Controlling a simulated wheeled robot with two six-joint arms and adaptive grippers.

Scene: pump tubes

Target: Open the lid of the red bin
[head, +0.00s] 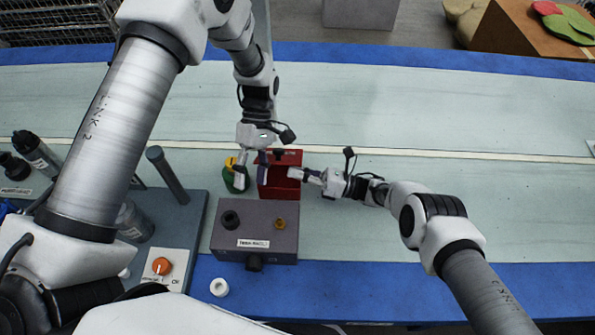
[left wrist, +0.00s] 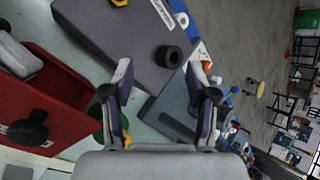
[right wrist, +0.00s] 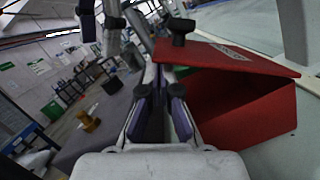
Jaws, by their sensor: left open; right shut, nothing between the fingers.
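The red bin (head: 281,188) stands on the light mat behind the grey box. Its red lid (right wrist: 232,56) with a black knob (right wrist: 181,28) sits tilted over the bin in the right wrist view, and a gap shows the dark inside. The left wrist view shows the lid's knob (left wrist: 28,130) and part of the open inside. My left gripper (head: 252,172) is open and empty at the bin's left side. My right gripper (head: 303,174) is shut and empty at the bin's right edge; whether it touches the lid I cannot tell.
A grey box (head: 255,236) with black and brass knobs stands just in front of the bin. A green and yellow object (head: 235,180) is close to my left fingers. A device with an orange knob (head: 162,266) is at front left. The mat on the right is clear.

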